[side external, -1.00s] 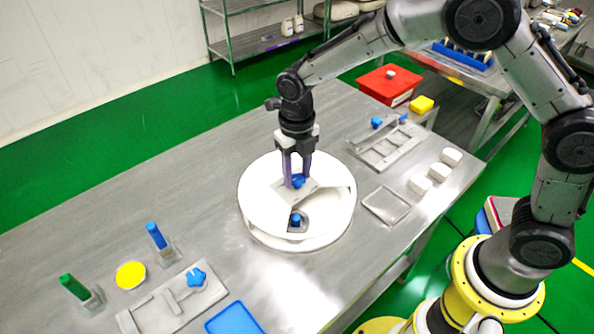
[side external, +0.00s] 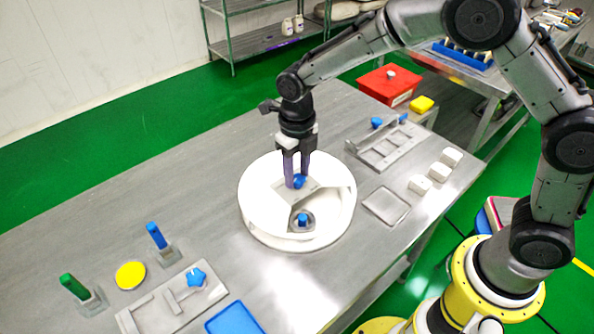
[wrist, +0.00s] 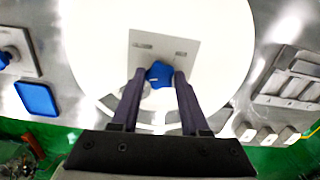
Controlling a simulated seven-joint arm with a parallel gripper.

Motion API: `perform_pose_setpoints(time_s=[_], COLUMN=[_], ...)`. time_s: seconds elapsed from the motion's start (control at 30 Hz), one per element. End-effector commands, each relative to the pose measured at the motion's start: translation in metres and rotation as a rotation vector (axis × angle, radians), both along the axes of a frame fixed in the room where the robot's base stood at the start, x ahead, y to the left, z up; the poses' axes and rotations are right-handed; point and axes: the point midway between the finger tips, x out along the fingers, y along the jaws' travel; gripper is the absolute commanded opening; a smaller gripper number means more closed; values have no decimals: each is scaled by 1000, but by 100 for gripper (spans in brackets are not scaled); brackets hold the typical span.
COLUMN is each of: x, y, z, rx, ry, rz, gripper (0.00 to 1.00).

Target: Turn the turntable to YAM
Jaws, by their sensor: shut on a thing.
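The turntable is a round white drum (side external: 262,196) in the middle of the steel table. A grey plate with a blue knob (side external: 299,181) sits on its top; the knob also shows in the wrist view (wrist: 159,74). My gripper (side external: 297,184) points down over the plate, its two purple fingers shut on the blue knob from both sides. In the wrist view my gripper (wrist: 160,82) has the knob between its fingertips. A cut-out at the drum's front shows a smaller blue piece (side external: 303,219) inside. I cannot read any YAM label.
At the left stand a green-handled piece (side external: 74,286), a blue-handled piece (side external: 156,236) and a yellow disc (side external: 130,275). A fixture with a blue star knob (side external: 196,277) and a blue tray (side external: 234,319) lie in front. A grey slotted fixture (side external: 385,150) and white blocks (side external: 440,172) are at the right.

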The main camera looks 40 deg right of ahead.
Motion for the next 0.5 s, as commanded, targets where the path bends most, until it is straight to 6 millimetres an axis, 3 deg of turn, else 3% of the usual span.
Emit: perform_pose_setpoints(time_s=[0.17, 0.2, 0.33, 0.5], x=[1, 1, 1, 0], y=[0, 0, 0, 0], z=[2, 2, 1, 1], rx=[1, 1, 1, 0], ry=[-3, -3, -3, -1], rz=[-1, -1, -1, -1], gripper=[0, 50, 74, 75])
